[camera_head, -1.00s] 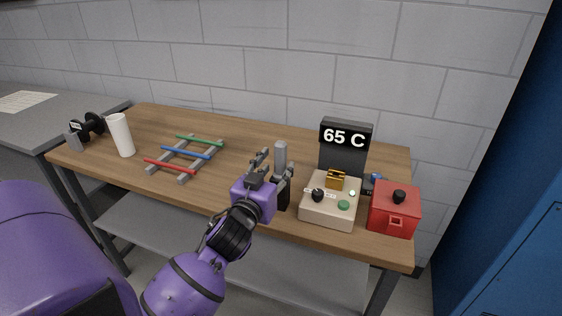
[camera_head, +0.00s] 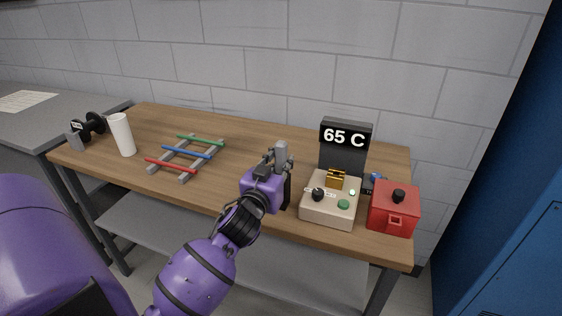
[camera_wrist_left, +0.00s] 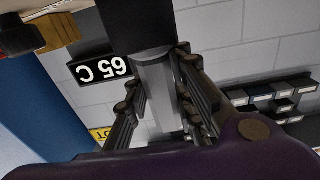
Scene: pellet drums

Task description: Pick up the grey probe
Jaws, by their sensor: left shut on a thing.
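The grey probe (camera_head: 281,152) stands upright in its dark holder (camera_head: 287,192) near the front of the wooden workbench. My left gripper (camera_head: 277,160) is at the probe with its fingers shut around the grey shaft. In the left wrist view the probe (camera_wrist_left: 157,85) lies between the two dark fingers (camera_wrist_left: 158,100), with a dark block (camera_wrist_left: 135,22) at one end of it. I cannot tell whether the probe has lifted within the holder. My right gripper does not show.
Right of the probe stand a beige control box (camera_head: 329,211), a black "65 C" display (camera_head: 345,137) and a red box (camera_head: 395,212). Left are a rack with coloured rods (camera_head: 187,153), a white cup (camera_head: 121,135) and a black spool (camera_head: 94,123). The bench middle is clear.

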